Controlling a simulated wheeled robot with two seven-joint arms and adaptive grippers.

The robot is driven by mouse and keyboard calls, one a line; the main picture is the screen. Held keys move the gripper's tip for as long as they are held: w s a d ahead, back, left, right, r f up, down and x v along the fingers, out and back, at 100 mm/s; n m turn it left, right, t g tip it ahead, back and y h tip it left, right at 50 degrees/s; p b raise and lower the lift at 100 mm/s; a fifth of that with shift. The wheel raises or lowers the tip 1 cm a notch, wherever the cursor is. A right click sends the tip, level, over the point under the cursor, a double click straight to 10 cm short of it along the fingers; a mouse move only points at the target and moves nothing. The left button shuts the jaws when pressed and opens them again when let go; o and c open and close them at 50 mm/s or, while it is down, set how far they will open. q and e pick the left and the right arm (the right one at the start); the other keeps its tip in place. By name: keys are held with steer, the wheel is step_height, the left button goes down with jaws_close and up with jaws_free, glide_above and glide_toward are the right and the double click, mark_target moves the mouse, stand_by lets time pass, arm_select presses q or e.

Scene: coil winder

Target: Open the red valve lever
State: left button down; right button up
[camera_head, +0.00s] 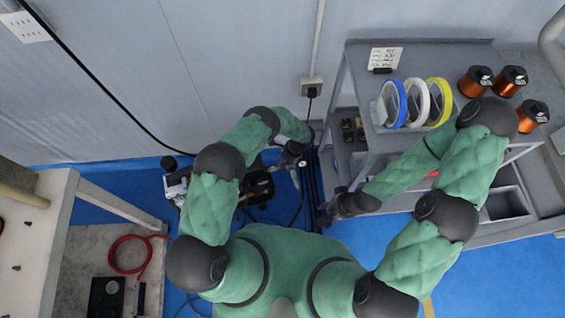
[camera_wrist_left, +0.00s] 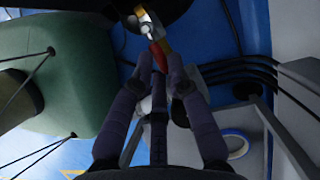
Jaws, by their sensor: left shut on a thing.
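The red valve lever (camera_wrist_left: 160,54) shows in the left wrist view, just beyond my left fingertips, beside a yellow and metal fitting (camera_wrist_left: 147,24). My left gripper (camera_wrist_left: 160,78) is shut on the lever's near end, with its fingers close together around it. In the head view my left gripper (camera_head: 293,158) is low between the wall and the shelf unit; the lever cannot be made out there. My right gripper (camera_head: 333,208) is dark and small at the shelf unit's left edge. Its fingers are too unclear to tell open from shut.
Dark equipment (camera_head: 258,188) stands on the blue floor below my left arm. Black cables (camera_head: 310,180) run beside my left gripper. A grey shelf unit (camera_head: 352,62) with tape rolls and copper coils stands right. A pale table (camera_head: 45,235) with a red hose (camera_head: 118,262) nearby is left.

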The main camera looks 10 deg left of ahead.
arm_select(q)
steer(key=c, duration=1.3)
jaws_free()
steer(key=shift+d+f, duration=0.1)
steer(key=shift+f, duration=0.05)
steer(key=shift+w+d+r, duration=0.1)
steer(key=shift+w+r, duration=0.05)
steer(key=shift+r, duration=0.45)
steer(key=v, duration=1)
steer(key=shift+d+r, duration=0.15)
steer(key=shift+r, duration=0.2)
